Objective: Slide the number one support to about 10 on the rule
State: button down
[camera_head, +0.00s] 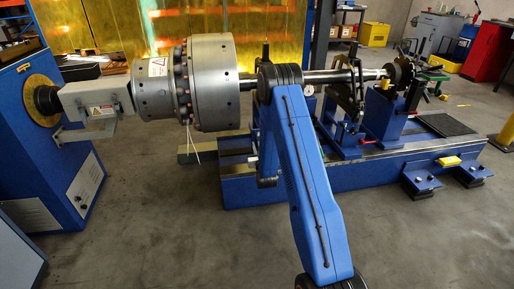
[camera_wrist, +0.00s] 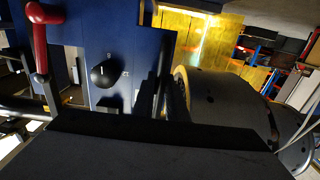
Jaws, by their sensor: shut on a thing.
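The first blue support is mostly hidden behind my blue arm in the head view. In the wrist view a blue upright panel (camera_wrist: 135,50) with a black knob (camera_wrist: 104,74) and a red-handled lever (camera_wrist: 38,40) stands close in front of my gripper. The dark body of my gripper (camera_wrist: 150,140) fills the bottom of that view. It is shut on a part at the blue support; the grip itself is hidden. The pale rail edge (camera_head: 400,152) runs along the bed; no rule numbers can be read.
The large grey rotor drum (camera_head: 213,82) is at left, joined to the blue drive cabinet (camera_head: 30,120). Its shaft (camera_head: 330,76) runs right to another blue support (camera_head: 385,110). The near floor is clear.

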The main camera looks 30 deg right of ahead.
jog(key=c, duration=1.4)
grip_release()
jog(key=shift+a, duration=0.1)
jog(key=shift+c, duration=0.2)
jog(key=shift+s, duration=0.1)
jog(key=v, duration=0.6)
jog(key=shift+s, duration=0.4)
jog(key=shift+r, duration=0.1)
jog(key=a+r+g+y, duration=0.25)
jog(key=a+r, duration=0.25)
jog(key=r, duration=0.7)
jog(key=s+a+r+n+g+y, duration=0.1)
jog(key=s+a+r+g, duration=0.15)
jog(key=s+r, duration=0.25)
jog(key=s+a+r+n+g, duration=0.1)
jog(key=s+a+r, duration=0.3)
jog(key=s+r, duration=0.15)
jog(key=s+a+r+g, duration=0.2)
jog(key=s, duration=1.1)
jog(key=s+a+r+g+y, duration=0.1)
jog(key=s+a+r+g, duration=0.1)
jog(key=s, duration=1.1)
jog(key=s+a+r+n+g, duration=0.1)
jog(key=s+a+r+g, duration=0.1)
jog(key=s, duration=1.2)
jog(key=shift+a+r+g, duration=0.3)
jog(key=shift+a+r, duration=0.05)
jog(key=shift+r, duration=0.45)
